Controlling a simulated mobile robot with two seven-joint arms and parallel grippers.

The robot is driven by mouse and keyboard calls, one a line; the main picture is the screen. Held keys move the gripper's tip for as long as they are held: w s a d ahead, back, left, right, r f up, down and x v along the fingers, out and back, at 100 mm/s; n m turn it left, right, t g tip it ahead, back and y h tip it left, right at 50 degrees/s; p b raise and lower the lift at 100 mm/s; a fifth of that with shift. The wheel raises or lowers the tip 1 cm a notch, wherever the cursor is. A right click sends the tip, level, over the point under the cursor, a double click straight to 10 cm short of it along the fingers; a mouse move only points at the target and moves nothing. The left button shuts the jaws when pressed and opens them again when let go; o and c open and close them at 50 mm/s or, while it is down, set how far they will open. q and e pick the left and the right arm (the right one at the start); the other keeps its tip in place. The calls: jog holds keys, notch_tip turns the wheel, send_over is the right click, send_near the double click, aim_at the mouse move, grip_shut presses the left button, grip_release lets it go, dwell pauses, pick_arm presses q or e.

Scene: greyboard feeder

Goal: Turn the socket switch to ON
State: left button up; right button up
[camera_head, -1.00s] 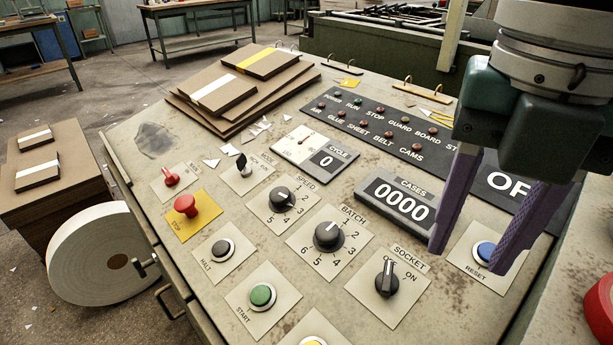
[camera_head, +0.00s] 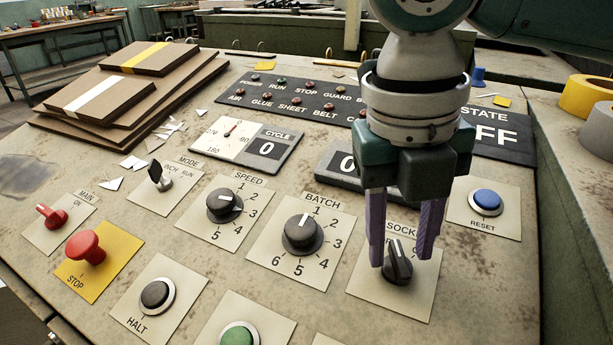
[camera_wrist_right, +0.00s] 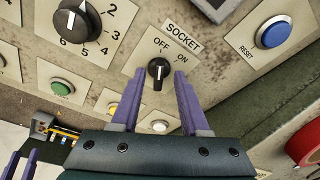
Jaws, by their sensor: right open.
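The socket switch (camera_head: 398,268) is a black knob with a white mark on a beige plate at the right front of the panel. Its mark points up and slightly left, toward the OFF side, in the head view; a finger partly hides the plate's labels. It also shows in the wrist view (camera_wrist_right: 158,72), with OFF and ON readable above it. My right gripper (camera_head: 400,258) is open, pointing down, with one purple finger on each side of the knob. I cannot tell whether the fingers touch it. Purple fingers, likely my left gripper's (camera_wrist_right: 22,165), show at the wrist view's lower left edge.
The batch dial (camera_head: 302,235) is just left of the socket plate. The blue reset button (camera_head: 486,202) is to the right. The cases counter (camera_head: 338,165) is behind, partly hidden by my gripper. A red stop button (camera_head: 86,247) stands up at the left.

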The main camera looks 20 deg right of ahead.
jog(key=shift+f, duration=0.4)
grip_shut()
dwell(0.4)
